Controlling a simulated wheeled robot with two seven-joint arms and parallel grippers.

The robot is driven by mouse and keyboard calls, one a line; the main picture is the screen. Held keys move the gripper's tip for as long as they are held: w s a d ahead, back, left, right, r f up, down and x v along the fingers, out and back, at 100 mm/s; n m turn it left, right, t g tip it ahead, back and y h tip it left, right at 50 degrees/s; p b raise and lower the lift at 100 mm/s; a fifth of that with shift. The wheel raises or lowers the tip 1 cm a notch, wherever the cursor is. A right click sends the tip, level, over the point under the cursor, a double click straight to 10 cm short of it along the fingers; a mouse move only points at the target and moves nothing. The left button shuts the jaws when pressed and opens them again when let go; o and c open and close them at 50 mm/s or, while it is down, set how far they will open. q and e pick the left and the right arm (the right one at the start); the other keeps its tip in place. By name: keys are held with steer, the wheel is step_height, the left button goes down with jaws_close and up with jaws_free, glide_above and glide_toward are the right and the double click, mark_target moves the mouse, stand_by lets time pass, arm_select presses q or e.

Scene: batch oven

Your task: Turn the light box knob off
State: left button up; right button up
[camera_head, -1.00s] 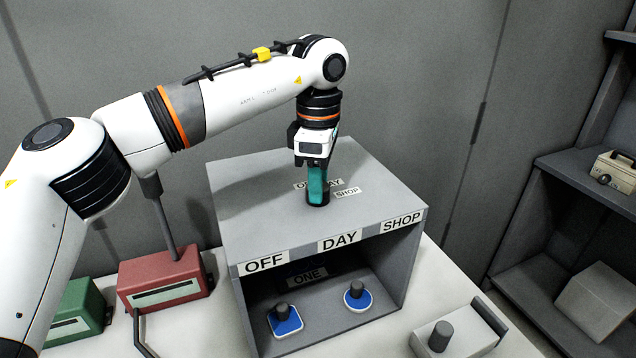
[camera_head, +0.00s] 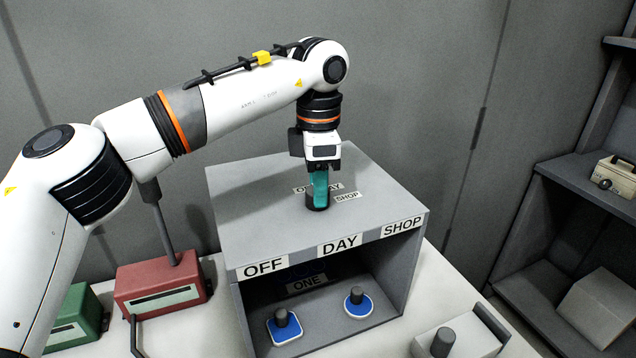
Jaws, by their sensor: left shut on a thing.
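The grey light box (camera_head: 235,215) stands on the white table, open at the front. Its front edge carries the labels OFF (camera_head: 264,268), DAY (camera_head: 339,245) and SHOP (camera_head: 402,227). The dark round knob (camera_head: 317,204) sits on the box top, with small labels behind and beside it, partly covered. My left gripper (camera_head: 318,190) points down from above and is shut on the knob with its teal fingers. Which setting the knob points at cannot be told. My right gripper is out of view.
Two blue pieces with dark knobs, one squarish (camera_head: 284,329) and one round (camera_head: 358,303), sit inside the box. A red box (camera_head: 160,288) and a green box (camera_head: 75,318) stand left. A grey block with a knob (camera_head: 458,335) is front right. Shelves (camera_head: 560,175) stand right.

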arm_select(q)
steer(key=shift+r, duration=0.2)
steer(key=o, duration=1)
steer(key=shift+f, duration=0.1)
step_height(320, 180, up, 12)
steer(key=shift+b, duration=0.4)
